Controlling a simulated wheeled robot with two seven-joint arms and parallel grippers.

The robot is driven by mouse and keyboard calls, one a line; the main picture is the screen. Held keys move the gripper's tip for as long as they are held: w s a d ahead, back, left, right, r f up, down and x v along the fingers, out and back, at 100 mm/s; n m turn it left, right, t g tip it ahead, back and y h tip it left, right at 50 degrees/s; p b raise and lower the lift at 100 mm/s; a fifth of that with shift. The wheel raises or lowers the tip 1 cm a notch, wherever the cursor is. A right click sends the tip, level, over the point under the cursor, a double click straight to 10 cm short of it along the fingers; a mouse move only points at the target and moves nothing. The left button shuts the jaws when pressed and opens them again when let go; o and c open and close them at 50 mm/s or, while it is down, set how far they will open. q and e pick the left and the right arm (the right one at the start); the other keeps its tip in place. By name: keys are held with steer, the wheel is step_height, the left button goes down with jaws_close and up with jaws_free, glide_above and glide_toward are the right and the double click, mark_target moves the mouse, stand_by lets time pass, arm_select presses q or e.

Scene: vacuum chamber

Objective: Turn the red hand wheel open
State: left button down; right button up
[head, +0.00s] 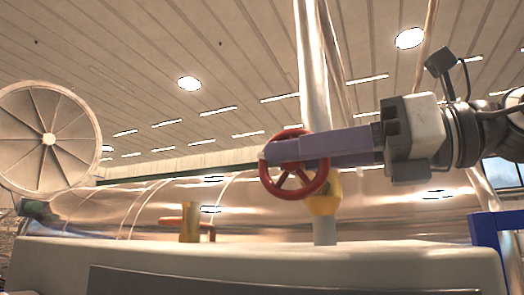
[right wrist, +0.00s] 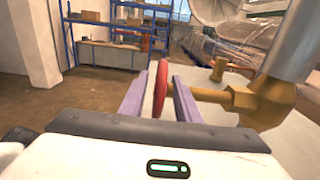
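The red hand wheel (head: 322,182) is upright on a yellow valve body (head: 324,203) on a vertical metal pipe, right of centre in the head view. My right gripper (head: 266,155) reaches in from the right, its purple fingers across the wheel's upper part. In the right wrist view the wheel (right wrist: 160,88) is edge-on between the two fingers of my right gripper (right wrist: 159,78). Gaps show on both sides of the rim, so the gripper is open around it and not clamped. My left gripper is not in view.
A second yellow valve (head: 189,224) with an orange handle sits lower left. A large round spoked flange (head: 48,139) stands at far left. Shiny chamber pipework runs behind the wheel. In the right wrist view a blue shelf rack (right wrist: 112,38) stands in the background, beyond open floor.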

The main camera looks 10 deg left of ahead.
mark_target(259, 160)
steer(key=shift+p+x, duration=0.45)
steer(key=shift+x, duration=1.9)
steer(key=shift+c, duration=0.2)
jaws_close()
